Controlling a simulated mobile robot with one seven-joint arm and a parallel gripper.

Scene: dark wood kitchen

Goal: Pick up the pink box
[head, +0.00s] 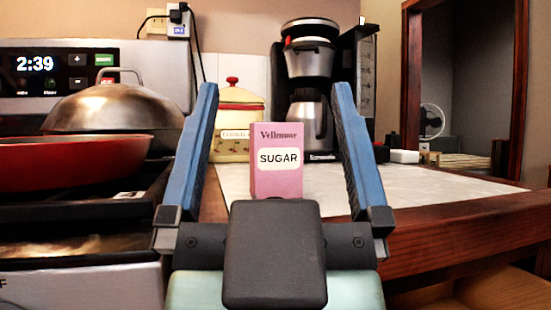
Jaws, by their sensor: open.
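The pink box (277,183) stands upright on the countertop, with a white label reading SUGAR. It appears between the two blue fingers of my gripper (275,95) in the head view. The fingers are spread wide and nothing is held between them. The box looks apart from both fingers and lies beyond the dark palm block, which hides its lower edge. How far the box is from the fingertips I cannot tell.
A cream jar with a red lid (240,112) and a coffee maker (311,90) stand behind the box. A stove with a red pan (70,155) and a metal domed lid (115,105) is at left. The pale countertop (430,185) at right is mostly clear.

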